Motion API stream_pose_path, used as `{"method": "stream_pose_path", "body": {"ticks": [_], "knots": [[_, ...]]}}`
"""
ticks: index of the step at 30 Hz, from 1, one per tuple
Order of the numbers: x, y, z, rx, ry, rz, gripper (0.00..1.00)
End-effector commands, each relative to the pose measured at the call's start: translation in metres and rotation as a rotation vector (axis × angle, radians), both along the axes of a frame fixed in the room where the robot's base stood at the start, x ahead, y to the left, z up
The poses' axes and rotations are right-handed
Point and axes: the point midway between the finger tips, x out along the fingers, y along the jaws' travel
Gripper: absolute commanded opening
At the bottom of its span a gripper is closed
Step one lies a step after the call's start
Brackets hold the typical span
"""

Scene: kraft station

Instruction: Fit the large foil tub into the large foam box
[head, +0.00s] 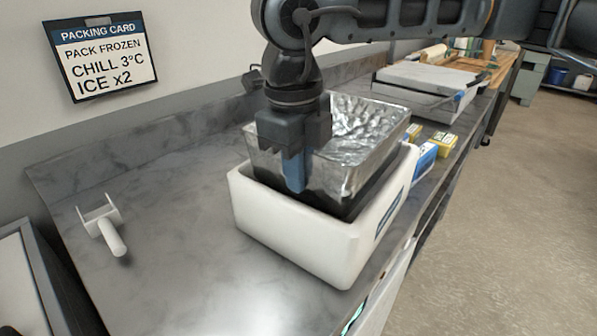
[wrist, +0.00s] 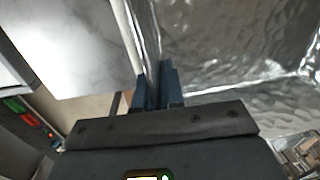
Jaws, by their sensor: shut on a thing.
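The large foil tub (head: 365,132) is a shiny silver open tray with crinkled walls. In the head view it sits partly down inside the large foam box (head: 290,240), a white open box on the counter, with its rim standing above the box's rim. My gripper (head: 294,180) points down and is shut on the tub's near wall. In the wrist view my gripper's fingers (wrist: 158,85) pinch the foil wall, with the tub's interior (wrist: 230,45) to the right. Whether the tub touches the box's floor is hidden.
A tape dispenser-like white tool (head: 105,225) lies on the grey counter (head: 170,180) at left. Blue-white (head: 424,160) and yellow packs (head: 443,144) stand just right of the box. A white lidded box (head: 425,88) is farther back. A packing card (head: 100,57) hangs on the wall.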

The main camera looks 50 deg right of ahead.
Motion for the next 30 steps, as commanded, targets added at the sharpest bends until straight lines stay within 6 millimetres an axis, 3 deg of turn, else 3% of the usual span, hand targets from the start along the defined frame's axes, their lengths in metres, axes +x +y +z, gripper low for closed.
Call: {"method": "stream_pose_path", "body": {"ticks": [2,3,12,17,24,30], "knots": [[0.0000,-0.0001,0.0002,0.000,0.000,0.000,0.00],[0.0000,-0.0001,0.0002,0.000,0.000,0.000,0.09],[0.0001,0.0000,0.0000,0.000,0.000,0.000,0.38],[0.0000,0.0000,0.0000,0.000,0.000,0.000,0.38],[0.0000,0.0000,-0.0001,0.000,0.000,0.000,0.59],[0.0000,0.0000,-0.0001,0.000,0.000,0.000,0.59]]}}
